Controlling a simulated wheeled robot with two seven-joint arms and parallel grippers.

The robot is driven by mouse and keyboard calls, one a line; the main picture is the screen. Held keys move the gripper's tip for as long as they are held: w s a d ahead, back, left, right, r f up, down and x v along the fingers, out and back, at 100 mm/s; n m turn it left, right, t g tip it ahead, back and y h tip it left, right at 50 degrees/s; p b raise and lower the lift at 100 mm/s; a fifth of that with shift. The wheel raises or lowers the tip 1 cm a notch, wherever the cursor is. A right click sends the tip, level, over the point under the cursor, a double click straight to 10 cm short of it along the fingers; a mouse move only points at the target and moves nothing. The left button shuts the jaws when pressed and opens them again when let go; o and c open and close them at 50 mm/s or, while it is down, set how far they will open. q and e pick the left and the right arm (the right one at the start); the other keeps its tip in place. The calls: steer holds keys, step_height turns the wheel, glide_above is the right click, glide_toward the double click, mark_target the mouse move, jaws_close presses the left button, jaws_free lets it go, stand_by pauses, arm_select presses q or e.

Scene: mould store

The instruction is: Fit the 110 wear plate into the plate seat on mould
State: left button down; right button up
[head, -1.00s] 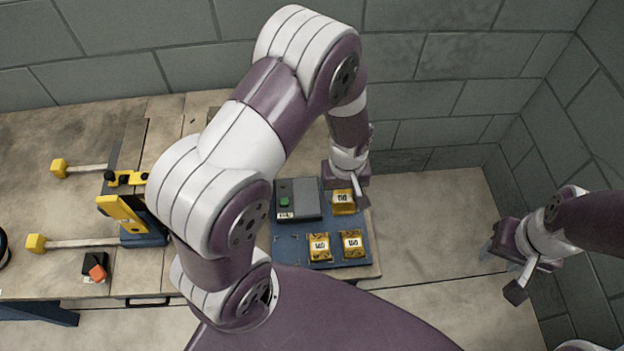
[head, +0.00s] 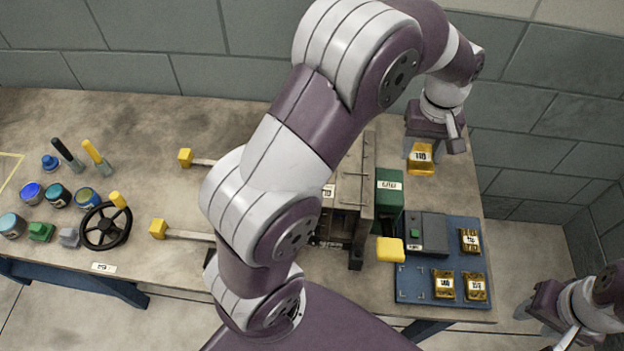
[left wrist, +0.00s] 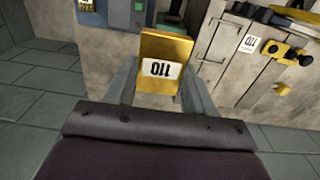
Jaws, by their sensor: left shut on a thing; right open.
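My left gripper (head: 428,148) is shut on a gold wear plate (head: 420,160), held up in the air beyond the blue tray. In the left wrist view the plate (left wrist: 165,48) stands between the two fingers, with a white label reading 110 upside down. A grey mould block (head: 352,195) stands on the bench, partly hidden behind my left arm. In the left wrist view a grey block (left wrist: 222,55) with a 110 label lies to the right of the plate, apart from it. I cannot make out the plate seat. My right gripper (head: 556,328) is open at the lower right.
The blue tray (head: 425,292) holds several items: gold plates and a grey box (head: 428,233) with a green button. A green box (head: 389,192) and a yellow block (head: 390,250) are beside the mould. Yellow-ended handles, a black handwheel (head: 105,226) and several jars stand at left.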

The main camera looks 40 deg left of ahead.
arm_select(q)
steer(key=s+a+f+p, duration=0.2)
steer(key=s+a+f, duration=0.1)
steer(key=a+f, duration=0.1)
glide_above(355, 186)
step_height(355, 186, down, 3)
steer(key=shift+a+r, duration=0.1)
steer(key=shift+s+a+f, duration=0.1)
steer(key=shift+a+f, duration=0.05)
steer(key=shift+f, duration=0.2)
steer(key=f, duration=0.1)
steer(key=f+p, duration=0.1)
steer(key=f, duration=0.1)
steer(key=shift+d, duration=0.35)
steer(key=shift+w+f, duration=0.2)
steer(key=shift+f, duration=0.1)
steer(key=shift+s+a+f, duration=0.1)
steer(key=shift+a, duration=0.1)
steer(key=shift+f, duration=0.15)
steer(key=shift+c, duration=2.1)
jaws_free()
steer(key=shift+d, duration=0.15)
arm_select(e)
steer(key=shift+w+d+r, duration=0.15)
steer(key=shift+d+r, duration=0.05)
steer(key=shift+r, duration=0.4)
steer(key=shift+w+d+r, duration=0.15)
steer(key=shift+d+r, duration=0.05)
steer(key=shift+r, duration=0.35)
